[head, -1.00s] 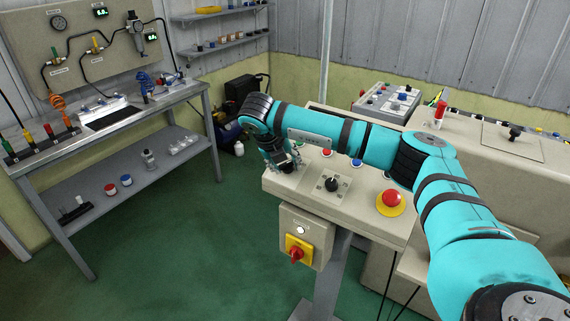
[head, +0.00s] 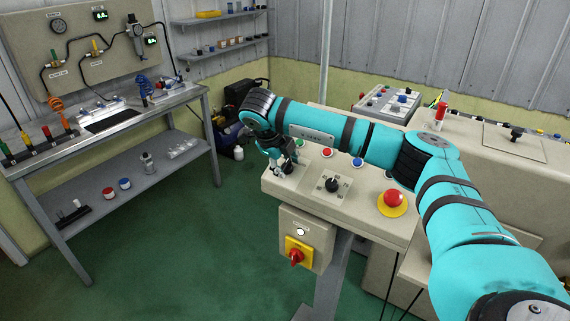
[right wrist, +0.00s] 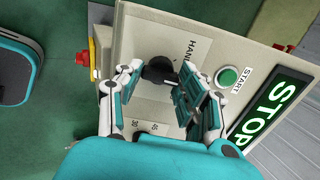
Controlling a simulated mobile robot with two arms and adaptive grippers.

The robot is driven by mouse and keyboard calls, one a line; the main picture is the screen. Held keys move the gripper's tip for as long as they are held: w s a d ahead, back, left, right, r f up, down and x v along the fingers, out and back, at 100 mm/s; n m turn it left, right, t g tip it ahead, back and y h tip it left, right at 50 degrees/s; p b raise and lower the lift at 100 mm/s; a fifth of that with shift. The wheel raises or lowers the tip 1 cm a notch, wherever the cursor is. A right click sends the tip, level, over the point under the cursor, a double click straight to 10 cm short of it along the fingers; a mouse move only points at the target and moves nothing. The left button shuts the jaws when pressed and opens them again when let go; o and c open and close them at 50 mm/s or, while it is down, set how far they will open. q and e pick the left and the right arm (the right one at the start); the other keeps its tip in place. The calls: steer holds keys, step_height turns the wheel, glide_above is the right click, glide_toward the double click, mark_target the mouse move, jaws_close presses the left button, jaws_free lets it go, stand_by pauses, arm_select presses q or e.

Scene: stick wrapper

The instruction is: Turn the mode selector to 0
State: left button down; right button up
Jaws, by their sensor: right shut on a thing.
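The mode selector is a black knob (right wrist: 158,70) on the beige console (right wrist: 140,30), with the printed word HAND beside it in the right wrist view. My right gripper (right wrist: 160,78) has one finger on either side of this knob and is shut on it. In the head view my right gripper (head: 288,166) reaches down to the left end of the console top and largely hides the knob. The word 0 is not readable, and the knob's exact pointing direction is unclear. My left gripper is not in view.
A green START button (right wrist: 228,77) sits close beside the gripper. A second black knob (head: 332,184) on a pale plate, a blue button (head: 357,163) and a red emergency button (head: 391,198) are to the right. A red-and-yellow switch (head: 297,255) is on the front box.

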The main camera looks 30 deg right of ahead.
steer(key=shift+n, duration=0.3)
steer(key=o, duration=1.2)
steer(key=shift+c, duration=0.2)
steer(key=shift+r, duration=0.1)
steer(key=v, duration=1.2)
steer(key=shift+a, duration=0.1)
